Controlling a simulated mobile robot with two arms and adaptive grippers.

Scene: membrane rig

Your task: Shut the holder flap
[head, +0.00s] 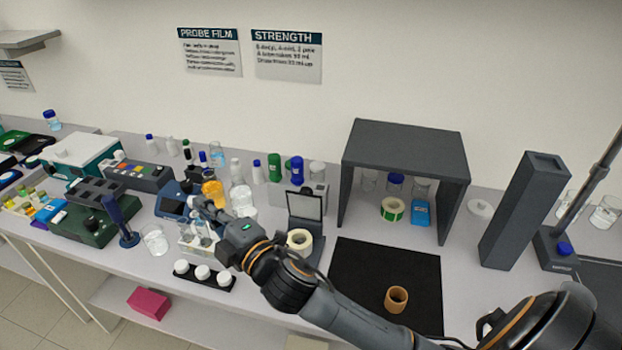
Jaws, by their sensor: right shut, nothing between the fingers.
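The holder flap (304,205) is a dark frame with a pale panel, standing upright and open at the back of its holder. The dark holder base (318,252) shows beside a cream tape-like ring (299,240); my right arm hides part of its front. My right gripper (198,204) is shut and empty, left of the flap and apart from it, over the glassware and blue device. My left gripper is not in view.
A black mat (405,262) carries a tan ring (396,299) to the right. A dark open shelf box (403,146) stands behind it. A rack with white caps (202,272), a beaker (155,238) and several bottles crowd the left of the holder.

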